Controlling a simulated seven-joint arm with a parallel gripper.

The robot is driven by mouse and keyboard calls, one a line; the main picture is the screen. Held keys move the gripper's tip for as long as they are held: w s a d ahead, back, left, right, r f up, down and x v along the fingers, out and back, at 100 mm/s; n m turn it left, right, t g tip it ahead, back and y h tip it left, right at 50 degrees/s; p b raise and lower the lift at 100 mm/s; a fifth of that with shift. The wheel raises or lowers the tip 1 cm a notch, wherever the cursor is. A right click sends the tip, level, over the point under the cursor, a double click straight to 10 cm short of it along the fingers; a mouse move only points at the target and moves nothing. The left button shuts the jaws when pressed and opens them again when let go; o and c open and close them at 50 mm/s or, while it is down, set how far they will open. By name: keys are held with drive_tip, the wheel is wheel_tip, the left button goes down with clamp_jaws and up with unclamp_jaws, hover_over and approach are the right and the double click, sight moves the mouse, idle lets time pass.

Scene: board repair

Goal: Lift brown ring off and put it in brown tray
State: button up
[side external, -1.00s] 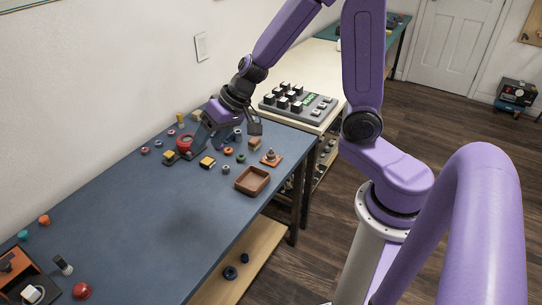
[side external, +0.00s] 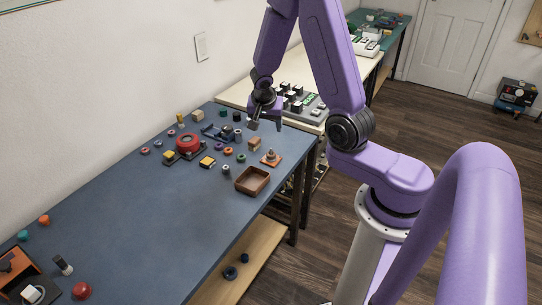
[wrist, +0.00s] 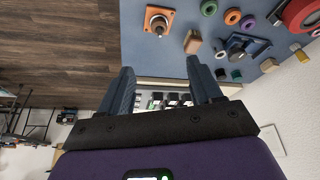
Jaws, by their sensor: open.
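A brown tray (side external: 252,181) stands near the table's right edge, and it looks empty. Just behind it, an orange base (side external: 278,161) carries an upright post with a small stack around it (side external: 271,153). In the wrist view the orange base (wrist: 167,13) is at the top, with the post and stack (wrist: 158,22) seen from above. The stack is too small to tell which part is the brown ring. My gripper (side external: 266,124) is open and empty, above the far end of the table, apart from the post. Its spread fingers (wrist: 160,82) show in the wrist view.
A keypad-like device (side external: 300,100) stands on the pale table behind. The blue table's near middle (side external: 170,220) is clear.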

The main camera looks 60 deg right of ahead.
hover_over(271, 152)
drive_tip(key=a, duration=0.2)
drive_tip(key=shift+s+f, duration=0.15)
drive_tip(key=shift+f, duration=2.55)
drive_tip(key=shift+s+f, duration=0.1)
drive_tip(key=shift+f, duration=2.6)
drive_tip(key=shift+x, duration=2.55)
drive_tip(key=shift+s, duration=0.15)
drive_tip(key=shift+c, duration=0.3)
drive_tip(key=c, duration=1)
